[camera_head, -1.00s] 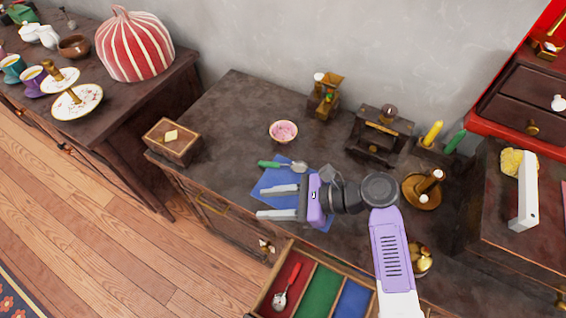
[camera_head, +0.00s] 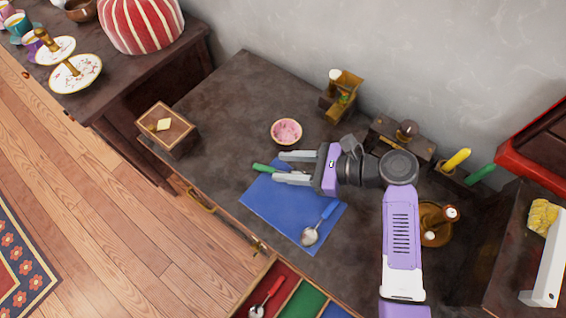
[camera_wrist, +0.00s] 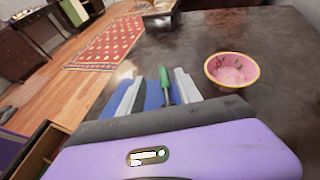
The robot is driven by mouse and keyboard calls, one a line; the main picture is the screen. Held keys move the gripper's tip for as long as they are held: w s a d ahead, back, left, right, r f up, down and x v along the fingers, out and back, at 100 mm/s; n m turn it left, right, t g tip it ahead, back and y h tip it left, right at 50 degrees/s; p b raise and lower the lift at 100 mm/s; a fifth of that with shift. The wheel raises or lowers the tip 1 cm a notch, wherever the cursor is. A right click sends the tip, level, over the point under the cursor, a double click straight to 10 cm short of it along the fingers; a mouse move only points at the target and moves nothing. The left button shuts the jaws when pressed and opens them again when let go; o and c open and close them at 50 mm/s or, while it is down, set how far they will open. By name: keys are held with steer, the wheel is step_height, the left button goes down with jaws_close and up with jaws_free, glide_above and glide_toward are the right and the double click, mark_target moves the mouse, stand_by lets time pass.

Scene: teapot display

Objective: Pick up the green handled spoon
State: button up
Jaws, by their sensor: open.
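The green handled spoon (camera_head: 262,168) lies at the back edge of a blue mat (camera_head: 270,205). In the head view its green handle end shows left of my gripper, and the rest is hidden under the fingers. My gripper (camera_head: 276,167) is open, its two fingers pointing left over the spoon. In the wrist view the green handle (camera_wrist: 164,76) stands between the open fingers (camera_wrist: 160,94), nearer the right one, and the bowl is hidden. I cannot tell whether the fingers touch it. A blue handled spoon (camera_head: 318,224) lies on the mat's front right part.
A pink bowl (camera_head: 286,131) stands just behind my gripper. A wooden box (camera_head: 166,127) is at the counter's left end. An open drawer (camera_head: 262,271) in front holds a red handled spoon (camera_head: 266,296). The counter left of the mat is clear.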

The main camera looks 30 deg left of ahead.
mark_target(256, 166)
steer(key=x, duration=0.4)
steer(key=b+x, duration=0.1)
steer(key=x, duration=0.1)
steer(key=shift+w+a+f, duration=0.15)
steer(key=shift+a+f, duration=0.1)
steer(key=shift+f, duration=0.25)
steer(key=shift+c, duration=0.2)
jaws_close()
